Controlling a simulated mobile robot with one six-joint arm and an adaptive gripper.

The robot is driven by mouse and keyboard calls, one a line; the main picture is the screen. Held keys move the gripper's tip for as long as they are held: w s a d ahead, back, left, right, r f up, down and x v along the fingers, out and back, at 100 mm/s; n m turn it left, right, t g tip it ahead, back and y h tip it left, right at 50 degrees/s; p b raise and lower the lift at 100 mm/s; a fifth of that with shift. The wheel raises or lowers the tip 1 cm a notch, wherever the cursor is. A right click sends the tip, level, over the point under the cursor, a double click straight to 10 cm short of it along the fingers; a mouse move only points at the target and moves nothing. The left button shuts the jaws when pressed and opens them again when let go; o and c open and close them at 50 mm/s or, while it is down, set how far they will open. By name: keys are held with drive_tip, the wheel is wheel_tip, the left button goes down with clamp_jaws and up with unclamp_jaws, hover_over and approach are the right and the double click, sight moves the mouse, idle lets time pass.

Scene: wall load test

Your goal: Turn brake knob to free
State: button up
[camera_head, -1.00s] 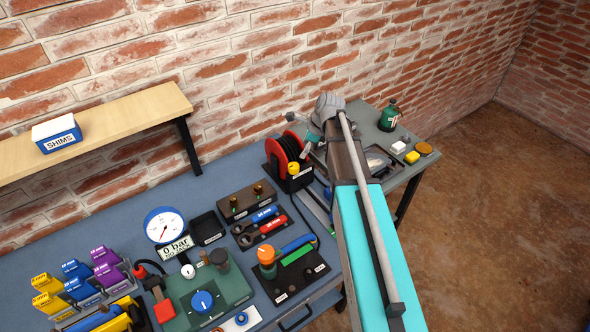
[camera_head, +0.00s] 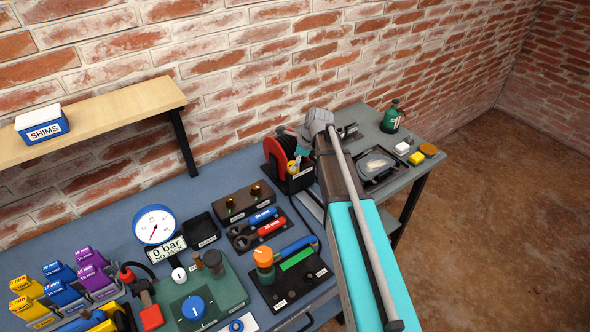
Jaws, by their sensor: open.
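A red reel (camera_head: 274,155) in a dark stand sits at the back of the blue bench. A small yellow knob (camera_head: 293,168) shows on its right side; I take it for the brake knob, but its label is too small to read. My gripper (camera_head: 299,156) is open, at the end of my arm, close over the right side of the reel near the yellow knob. It is small and partly merged with the reel, so I cannot tell whether it touches the knob. The knob's turned position cannot be read.
A green panel with a blue knob (camera_head: 194,308), a pressure gauge (camera_head: 154,225) and an orange-topped knob unit (camera_head: 263,256) stand in front and left. A grey side table holds a green bottle (camera_head: 391,117) and a tray (camera_head: 376,166). A wooden shelf (camera_head: 100,118) hangs at left.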

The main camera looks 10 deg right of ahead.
drive_tip(key=shift+b+x, duration=0.6)
drive_tip(key=shift+x, duration=0.35)
drive_tip(key=shift+a, duration=0.1)
drive_tip(key=c, duration=1.1)
